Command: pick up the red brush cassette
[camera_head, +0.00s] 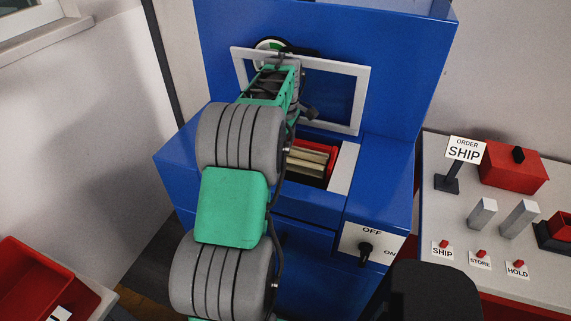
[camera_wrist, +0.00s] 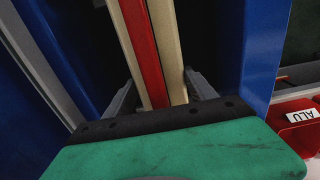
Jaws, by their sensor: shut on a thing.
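The red brush cassette (camera_wrist: 140,50) shows in the wrist view as a long red strip with cream strips along both sides. It runs between the two grey fingers of my gripper (camera_wrist: 161,92), which is shut on it. In the head view, the red and cream cassette (camera_head: 312,158) shows partly in the dark opening of the blue machine (camera_head: 210,140), right of my arm. My arm hides the rest of it and the gripper's fingers there. I cannot tell whether the cassette is raised from its seat.
A white frame (camera_head: 350,69) stands upright behind the opening. An OFF/ON switch (camera_head: 366,248) is on the machine's front. A side table at right holds an ORDER SHIP sign (camera_head: 465,150), a red box (camera_head: 514,166) and grey blocks. A red bin (camera_head: 40,285) is at lower left.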

